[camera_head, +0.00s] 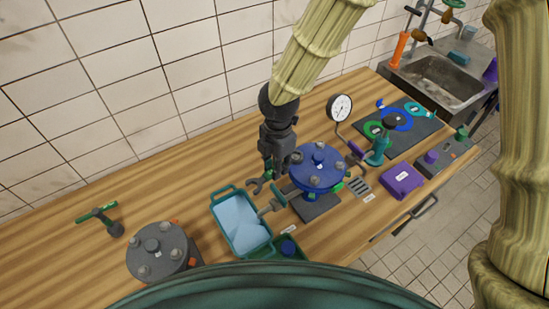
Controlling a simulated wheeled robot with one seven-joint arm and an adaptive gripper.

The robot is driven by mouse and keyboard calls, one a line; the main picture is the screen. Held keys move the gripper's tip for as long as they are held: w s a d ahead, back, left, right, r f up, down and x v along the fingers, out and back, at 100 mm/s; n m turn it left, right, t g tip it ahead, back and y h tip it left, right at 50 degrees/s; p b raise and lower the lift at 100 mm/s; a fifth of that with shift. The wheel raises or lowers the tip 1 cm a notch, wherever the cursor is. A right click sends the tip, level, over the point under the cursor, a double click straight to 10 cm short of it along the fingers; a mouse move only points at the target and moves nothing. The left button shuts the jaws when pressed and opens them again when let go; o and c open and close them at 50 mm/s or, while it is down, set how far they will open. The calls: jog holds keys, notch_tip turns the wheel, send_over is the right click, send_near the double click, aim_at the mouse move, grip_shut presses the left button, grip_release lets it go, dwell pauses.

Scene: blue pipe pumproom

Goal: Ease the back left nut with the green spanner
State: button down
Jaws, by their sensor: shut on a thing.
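The blue flange cover (316,170) stands on a dark base on the wooden bench, with several grey nuts around its top. The back left nut (297,157) is at the cover's left edge, right beside my gripper. My gripper (273,177) points down just left of the cover and is shut on the spanner (257,185). The spanner's dark open jaw sticks out to the left, with a little green near my fingers. Its other end is hidden or too small to tell, so I cannot tell whether it touches the nut.
A teal tray (216,207) with a grey T-handled tool (277,198) sits front left of the cover. A grey flange (158,252) and a green-handled tool (99,213) are further left. A gauge (340,107), teal valve (378,150) and purple box (401,181) stand right.

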jog(key=shift+s+d+n+p, duration=0.35)
jog(key=shift+d+n, duration=0.1)
jog(key=shift+n, duration=0.5)
jog(key=shift+s+d+n+p, duration=0.35)
jog(key=shift+d+n, duration=0.05)
jog(key=shift+n, duration=0.5)
jog(key=shift+s+d+n+p, duration=0.35)
jog(key=shift+d+n, duration=0.1)
jog(key=shift+n, duration=0.5)
jog(key=shift+d, duration=0.1)
jog(key=shift+f, duration=0.25)
jog(key=shift+r, duration=0.2)
jog(key=shift+r, duration=0.65)
jog(key=shift+d+n, duration=0.2)
jog(key=shift+n, duration=0.2)
jog(key=shift+s+f+b, duration=0.1)
jog(key=shift+f+b, duration=0.35)
jog(key=shift+f, duration=0.45)
